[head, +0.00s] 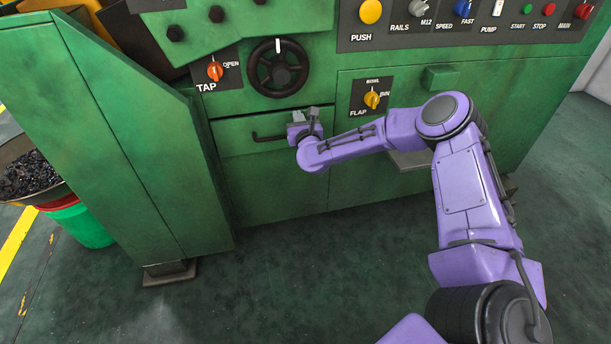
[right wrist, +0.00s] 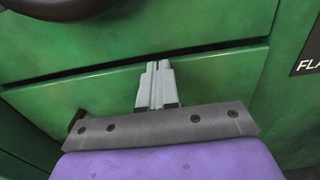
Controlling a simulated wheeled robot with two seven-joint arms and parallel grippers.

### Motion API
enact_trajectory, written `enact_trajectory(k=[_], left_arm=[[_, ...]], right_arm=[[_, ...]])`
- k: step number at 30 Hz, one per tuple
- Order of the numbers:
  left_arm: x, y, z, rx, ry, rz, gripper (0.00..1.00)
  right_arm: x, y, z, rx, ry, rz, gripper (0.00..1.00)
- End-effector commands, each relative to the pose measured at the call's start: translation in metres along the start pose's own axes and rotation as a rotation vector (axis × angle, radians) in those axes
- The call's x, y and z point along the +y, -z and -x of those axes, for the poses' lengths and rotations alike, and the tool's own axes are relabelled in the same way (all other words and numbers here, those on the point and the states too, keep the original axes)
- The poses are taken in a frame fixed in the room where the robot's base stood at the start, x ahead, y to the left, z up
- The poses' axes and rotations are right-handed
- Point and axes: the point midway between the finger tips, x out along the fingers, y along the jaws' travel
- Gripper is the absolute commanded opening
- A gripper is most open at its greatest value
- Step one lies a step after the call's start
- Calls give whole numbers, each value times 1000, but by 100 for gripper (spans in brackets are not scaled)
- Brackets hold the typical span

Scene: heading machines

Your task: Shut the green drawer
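The green drawer (head: 235,132) is in the front of the green machine, below the black handwheel, in the head view. It has a dark bar handle (head: 268,137). Only a thin dark line shows along its top edge, with no clear gap. My right gripper (head: 298,116) is at the right part of the drawer front, hiding the handle's right end. In the right wrist view its grey fingers (right wrist: 157,82) are together with nothing between them. Their tips are at the drawer's top edge; I cannot tell if they touch. My left gripper is not in view.
The black handwheel (head: 279,68) sits just above the drawer. An orange tap knob (head: 214,71) and a yellow flap knob (head: 372,99) are on either side. A slanted green housing (head: 130,130) juts out on the left. The floor in front is clear.

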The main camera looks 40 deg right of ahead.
Motion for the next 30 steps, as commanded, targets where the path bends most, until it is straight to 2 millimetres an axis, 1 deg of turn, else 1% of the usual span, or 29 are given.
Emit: enact_trajectory(k=[1,6,11,14,17,24,27,30], left_arm=[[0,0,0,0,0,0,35],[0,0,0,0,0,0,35],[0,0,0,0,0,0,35],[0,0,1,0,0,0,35],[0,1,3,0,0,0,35],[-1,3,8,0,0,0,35],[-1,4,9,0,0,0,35],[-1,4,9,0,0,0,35]], right_arm=[[-3,-4,-3,-9,7,-1,0],[-2,-7,-5,-13,6,0,0],[-2,-8,-5,-16,5,-1,0],[-2,-10,-2,-17,5,-3,0],[-2,-10,13,-15,5,-4,0],[-2,-7,74,-7,3,-5,0],[-2,-6,92,-6,2,-2,0],[-2,-4,104,-6,2,-1,0]])
